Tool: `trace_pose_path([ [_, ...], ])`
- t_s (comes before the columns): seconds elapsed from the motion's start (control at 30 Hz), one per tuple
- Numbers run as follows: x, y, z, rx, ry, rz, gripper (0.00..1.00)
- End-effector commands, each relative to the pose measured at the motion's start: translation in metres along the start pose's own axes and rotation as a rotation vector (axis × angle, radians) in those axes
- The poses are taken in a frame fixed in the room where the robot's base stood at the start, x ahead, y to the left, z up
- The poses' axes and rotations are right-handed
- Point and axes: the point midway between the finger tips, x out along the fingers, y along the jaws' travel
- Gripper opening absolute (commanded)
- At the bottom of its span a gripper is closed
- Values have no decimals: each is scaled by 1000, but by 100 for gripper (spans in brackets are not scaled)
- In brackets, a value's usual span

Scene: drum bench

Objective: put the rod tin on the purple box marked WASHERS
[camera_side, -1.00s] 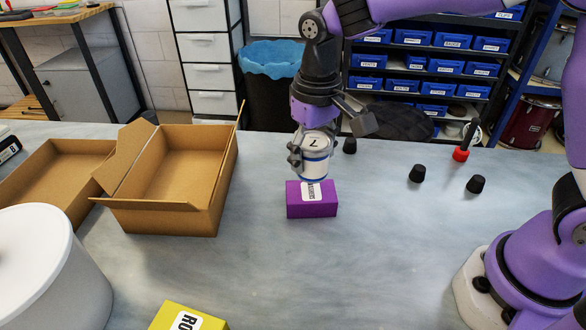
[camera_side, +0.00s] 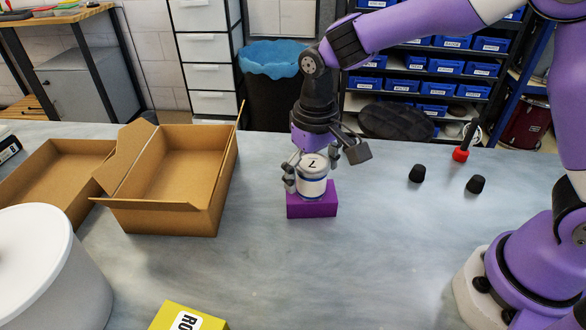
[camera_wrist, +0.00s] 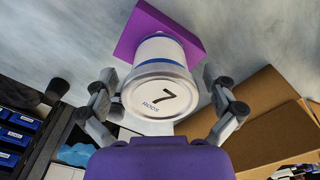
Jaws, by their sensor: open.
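The rod tin (camera_side: 312,184) is a white can with blue bands and a 7 on its lid. It stands upright on the purple box (camera_side: 312,208), whose label is hidden behind the tin. In the wrist view the tin (camera_wrist: 158,88) shows its lid, with the purple box (camera_wrist: 140,25) beyond it. My gripper (camera_side: 312,176) is open around the tin. In the wrist view the fingers of my gripper (camera_wrist: 165,92) stand on both sides, with gaps between them and the tin.
An open cardboard box (camera_side: 170,185) stands to the left. A white tub (camera_side: 45,270) and a yellow box (camera_side: 188,317) are nearer the front. Black stoppers (camera_side: 416,173) and a red-based tool (camera_side: 461,154) stand to the right.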

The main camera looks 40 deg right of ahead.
Motion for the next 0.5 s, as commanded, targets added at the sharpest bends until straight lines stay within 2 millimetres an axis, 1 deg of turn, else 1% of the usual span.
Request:
trace_pose_path([
  [0.17,-1,0,0,0,0,0,100],
  [0.27,-7,0,-1,0,2,-1,100],
  [0.37,-23,0,-1,0,5,-2,100],
  [0.5,-56,0,-2,0,6,-3,100],
])
